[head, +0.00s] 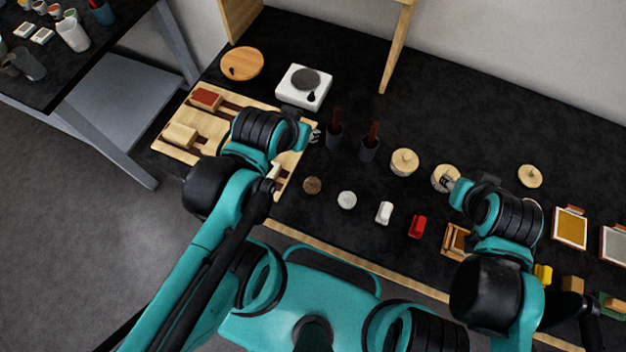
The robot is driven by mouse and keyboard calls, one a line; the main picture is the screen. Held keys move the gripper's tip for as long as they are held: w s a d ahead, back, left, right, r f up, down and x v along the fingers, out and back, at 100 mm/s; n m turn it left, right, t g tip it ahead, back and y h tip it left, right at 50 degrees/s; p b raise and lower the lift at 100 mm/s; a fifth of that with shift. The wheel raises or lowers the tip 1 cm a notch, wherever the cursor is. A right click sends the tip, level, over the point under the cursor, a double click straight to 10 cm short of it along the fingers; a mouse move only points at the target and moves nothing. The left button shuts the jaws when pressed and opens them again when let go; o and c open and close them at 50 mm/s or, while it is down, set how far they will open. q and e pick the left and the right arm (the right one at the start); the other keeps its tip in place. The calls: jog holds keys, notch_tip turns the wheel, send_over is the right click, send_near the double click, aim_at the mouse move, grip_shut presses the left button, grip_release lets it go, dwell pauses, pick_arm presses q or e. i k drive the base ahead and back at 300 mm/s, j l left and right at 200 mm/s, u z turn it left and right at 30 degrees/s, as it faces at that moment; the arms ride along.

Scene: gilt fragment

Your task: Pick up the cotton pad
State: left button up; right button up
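A small white round pad (347,200), which looks like the cotton pad, lies flat on the black tabletop (330,232) near its front edge, between a brown disc and a white block. My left gripper (314,135) is over the table, up and left of the pad, near a dark cup; its fingers are small and partly hidden by the wrist. My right gripper (446,183) is to the right of the pad, overlapping a round wooden-lidded jar (441,174); I cannot tell whether it touches it. Neither gripper's opening can be made out.
A brown disc (312,185), a white block (384,212) and a red block (417,227) line the front. Behind stand two dark cups (368,149) with brown sticks and a jar (404,162). A white scale (304,87) and a wooden tray (174,155) are left.

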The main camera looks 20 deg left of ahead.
aim_at(312, 185)
jog(key=z, duration=1)
jog(key=k+j+u, duration=0.25)
jog(key=u, duration=0.2)
jog(key=k+j+u, duration=0.2)
jog(key=u, duration=0.3)
jog(key=l+u, duration=0.6)
